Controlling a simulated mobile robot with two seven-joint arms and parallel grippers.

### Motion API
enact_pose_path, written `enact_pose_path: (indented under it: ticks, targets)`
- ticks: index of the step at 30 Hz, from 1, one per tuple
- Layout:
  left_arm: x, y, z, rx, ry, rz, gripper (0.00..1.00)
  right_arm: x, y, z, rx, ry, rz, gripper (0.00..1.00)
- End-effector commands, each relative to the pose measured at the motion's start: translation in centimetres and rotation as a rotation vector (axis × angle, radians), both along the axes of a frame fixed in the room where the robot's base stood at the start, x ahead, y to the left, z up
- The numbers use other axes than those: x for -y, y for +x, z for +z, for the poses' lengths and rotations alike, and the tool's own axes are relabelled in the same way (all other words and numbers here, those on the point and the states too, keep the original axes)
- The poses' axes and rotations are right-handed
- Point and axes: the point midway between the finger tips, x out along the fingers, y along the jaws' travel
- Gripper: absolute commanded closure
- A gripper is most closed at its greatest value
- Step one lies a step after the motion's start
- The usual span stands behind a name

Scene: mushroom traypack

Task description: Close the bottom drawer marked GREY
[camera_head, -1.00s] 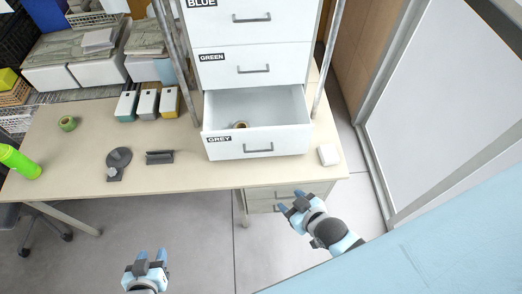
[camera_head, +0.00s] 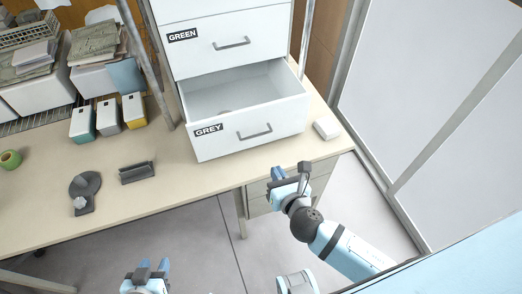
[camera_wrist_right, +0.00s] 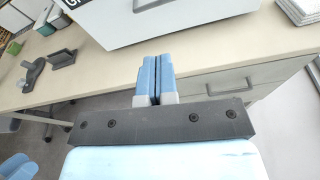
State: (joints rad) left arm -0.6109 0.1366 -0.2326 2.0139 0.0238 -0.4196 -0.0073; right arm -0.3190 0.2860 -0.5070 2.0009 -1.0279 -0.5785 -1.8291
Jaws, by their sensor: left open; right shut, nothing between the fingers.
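The bottom drawer marked GREY (camera_head: 216,144) is pulled out of the white cabinet (camera_head: 225,30) on the table, with its inside showing. Its grey bar handle (camera_head: 255,132) is on the front face. The drawer front also shows at the top of the right wrist view (camera_wrist_right: 120,28). My right gripper (camera_head: 290,172) is shut and empty, below and in front of the drawer, apart from it; its blue fingers (camera_wrist_right: 155,78) are together in the right wrist view. My left gripper (camera_head: 150,268) is open and empty at the bottom edge of the head view, away from the drawer.
A small white block (camera_head: 327,128) lies right of the drawer. A desk drawer unit (camera_head: 258,200) is under the table.

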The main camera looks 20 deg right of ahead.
Motion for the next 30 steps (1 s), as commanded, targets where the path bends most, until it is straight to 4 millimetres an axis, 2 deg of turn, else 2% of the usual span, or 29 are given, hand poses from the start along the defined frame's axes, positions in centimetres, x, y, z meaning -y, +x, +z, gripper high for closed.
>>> enact_pose_path:
  ticks: [3, 8, 11, 24, 30]
  targets:
    - [0.2, 0.0, -0.8, 0.000, -0.001, -0.004, 0.57, -0.1, 0.4, -0.1, 0.033, -0.110, 0.021, 1.00]
    - [0.4, 0.0, -0.5, 0.001, -0.006, -0.003, 0.57, -0.2, 1.2, -0.1, 0.043, -0.144, 0.027, 1.00]
    - [0.5, 0.0, -0.4, 0.002, -0.009, -0.001, 0.57, -0.2, 2.6, -0.3, 0.042, -0.141, 0.026, 1.00]
    - [0.3, 0.1, -0.6, 0.002, -0.008, 0.004, 0.57, -0.6, 11.4, -2.2, 0.040, -0.138, 0.024, 1.00]
    - [0.2, 0.1, -0.7, 0.001, -0.008, 0.004, 0.57, -0.7, 13.6, -2.7, 0.039, -0.137, 0.026, 1.00]
